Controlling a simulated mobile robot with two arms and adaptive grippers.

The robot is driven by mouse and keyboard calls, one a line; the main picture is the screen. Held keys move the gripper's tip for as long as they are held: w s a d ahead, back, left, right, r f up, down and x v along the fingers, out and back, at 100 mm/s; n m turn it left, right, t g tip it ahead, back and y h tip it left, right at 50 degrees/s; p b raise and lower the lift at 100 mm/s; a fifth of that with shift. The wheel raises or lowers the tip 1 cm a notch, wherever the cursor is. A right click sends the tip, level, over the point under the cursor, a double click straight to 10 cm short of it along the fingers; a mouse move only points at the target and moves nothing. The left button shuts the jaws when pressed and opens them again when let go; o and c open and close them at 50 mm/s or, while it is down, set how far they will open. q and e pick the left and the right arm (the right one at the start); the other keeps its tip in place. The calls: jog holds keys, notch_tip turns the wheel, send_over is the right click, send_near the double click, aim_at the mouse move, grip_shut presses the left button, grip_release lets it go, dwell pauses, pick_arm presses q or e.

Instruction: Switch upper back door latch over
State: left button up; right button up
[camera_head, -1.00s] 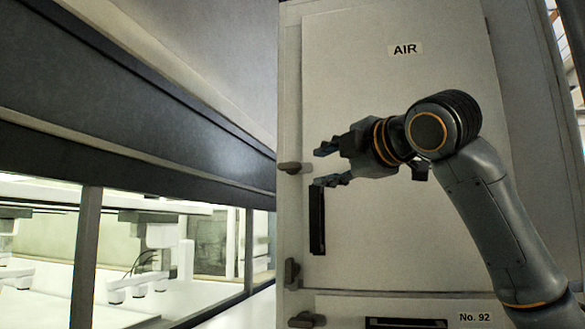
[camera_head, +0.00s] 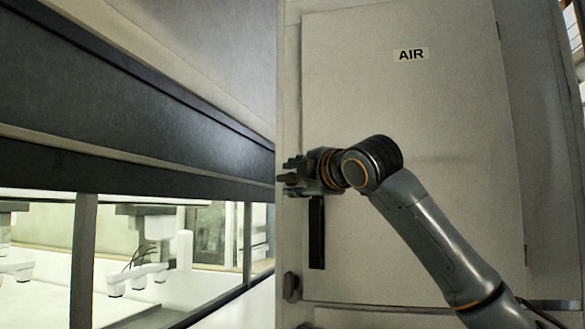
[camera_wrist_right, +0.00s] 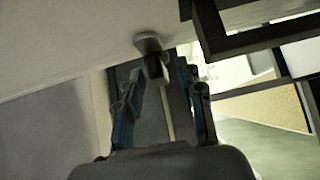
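The upper back door latch (camera_wrist_right: 151,56), a small grey knob, shows between my right fingertips in the right wrist view. It sits at the upper left edge of the pale door marked AIR (camera_head: 430,110). In the head view my right gripper (camera_head: 293,178) is at the latch and largely covers it. The gripper also shows in the right wrist view (camera_wrist_right: 160,85), its two fingers apart on either side of the latch. I cannot tell whether either finger touches it. My left gripper is not in view.
A lower latch (camera_head: 291,287) stands at the door's lower left edge. A long dark handle (camera_head: 317,235) runs down the door just below my right gripper. To the left is a dark-framed window (camera_head: 84,265) with white equipment behind it.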

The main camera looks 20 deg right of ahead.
jog(key=shift+w, duration=0.2)
grip_shut()
jog(key=shift+f, duration=0.1)
